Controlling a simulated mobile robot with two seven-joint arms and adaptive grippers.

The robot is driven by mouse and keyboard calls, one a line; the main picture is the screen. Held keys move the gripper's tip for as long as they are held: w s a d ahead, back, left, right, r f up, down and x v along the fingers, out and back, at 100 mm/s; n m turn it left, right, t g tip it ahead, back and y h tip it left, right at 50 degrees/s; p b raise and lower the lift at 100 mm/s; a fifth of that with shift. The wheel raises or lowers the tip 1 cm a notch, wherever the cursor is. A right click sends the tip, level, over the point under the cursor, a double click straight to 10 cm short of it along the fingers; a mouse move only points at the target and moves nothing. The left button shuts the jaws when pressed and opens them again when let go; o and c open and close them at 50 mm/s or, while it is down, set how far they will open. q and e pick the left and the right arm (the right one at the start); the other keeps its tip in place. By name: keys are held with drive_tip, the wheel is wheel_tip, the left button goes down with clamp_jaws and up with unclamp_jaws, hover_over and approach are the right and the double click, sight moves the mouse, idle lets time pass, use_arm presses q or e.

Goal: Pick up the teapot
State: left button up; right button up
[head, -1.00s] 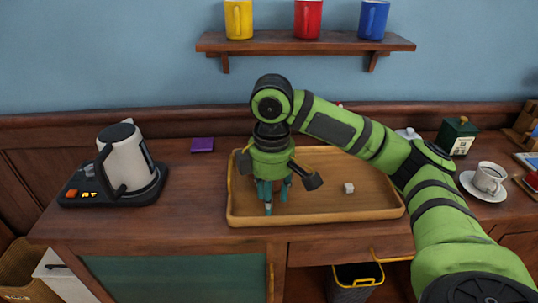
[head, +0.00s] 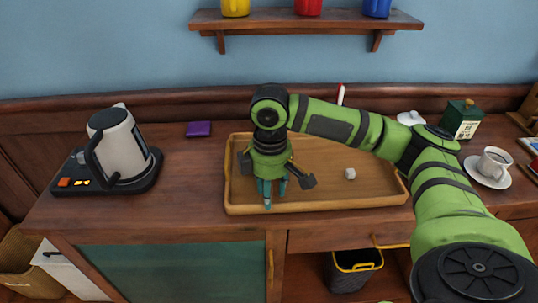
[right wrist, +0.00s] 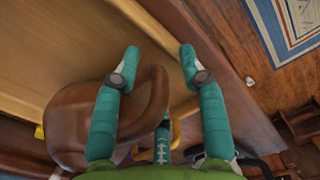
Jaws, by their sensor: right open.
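The teapot shows in the right wrist view as a rounded brown body (right wrist: 75,122) with a looped brown handle (right wrist: 157,88). The handle lies between my right gripper's teal fingers, which stand apart. In the head view my right gripper (head: 273,196) points down over the left part of the wooden tray (head: 330,208). My gripper and arm hide the teapot there. My right gripper (right wrist: 160,58) is open, and I cannot tell whether a finger touches the teapot. My left gripper is out of view.
A white electric kettle (head: 124,150) stands on its black base at the left. A purple box (head: 199,129) lies behind the tray.

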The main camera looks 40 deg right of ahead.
clamp_jaws()
drive_tip(key=shift+r, duration=0.2)
